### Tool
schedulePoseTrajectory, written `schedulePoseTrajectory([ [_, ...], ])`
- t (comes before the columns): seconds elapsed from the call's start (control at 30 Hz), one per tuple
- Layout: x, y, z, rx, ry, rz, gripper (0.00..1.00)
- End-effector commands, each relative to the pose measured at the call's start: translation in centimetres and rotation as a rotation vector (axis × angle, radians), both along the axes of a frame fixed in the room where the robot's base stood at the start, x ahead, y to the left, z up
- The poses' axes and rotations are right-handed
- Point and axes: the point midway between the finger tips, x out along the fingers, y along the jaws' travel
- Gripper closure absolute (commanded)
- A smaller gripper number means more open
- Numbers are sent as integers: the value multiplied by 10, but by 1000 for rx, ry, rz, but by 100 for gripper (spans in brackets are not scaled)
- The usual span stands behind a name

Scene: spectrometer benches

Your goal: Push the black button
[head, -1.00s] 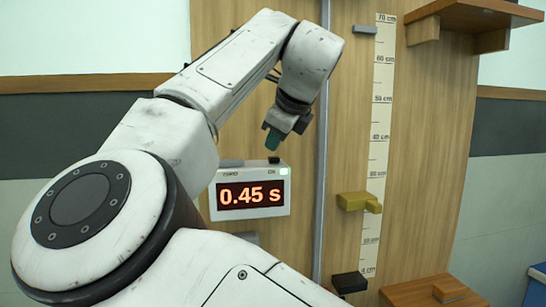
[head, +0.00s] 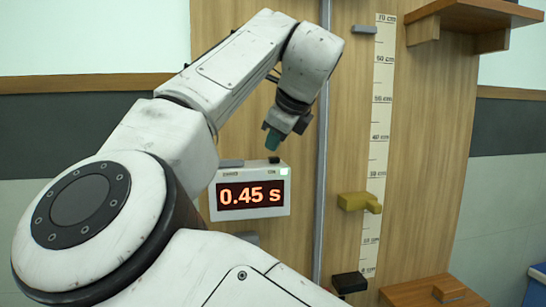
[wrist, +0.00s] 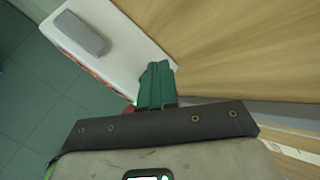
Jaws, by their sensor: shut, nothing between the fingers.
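A small black button (head: 274,160) sits on the top right of a white timer box (head: 285,203) whose red display reads 0.45 s. My gripper (head: 270,146) is shut, with green fingers pointing down just above the black button; a small gap seems to show between them. In the wrist view the shut fingers (wrist: 157,68) hold nothing and lie over the near end of the box's white top (wrist: 125,55). The black button cannot be made out there, perhaps hidden behind the fingers.
A wide grey button (head: 231,163) is on the left of the box's top. A vertical metal rail (head: 323,190) and a height scale (head: 381,110) stand to the right on a wooden board. A yellow block (head: 355,202) and a black block (head: 349,283) stick out there.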

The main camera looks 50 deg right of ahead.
Motion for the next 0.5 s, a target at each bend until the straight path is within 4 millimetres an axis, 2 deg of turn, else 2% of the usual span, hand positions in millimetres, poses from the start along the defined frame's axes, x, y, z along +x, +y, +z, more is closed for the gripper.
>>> schedulePoseTrajectory([
  [0.5,0,0,-8,0,0,0,100],
])
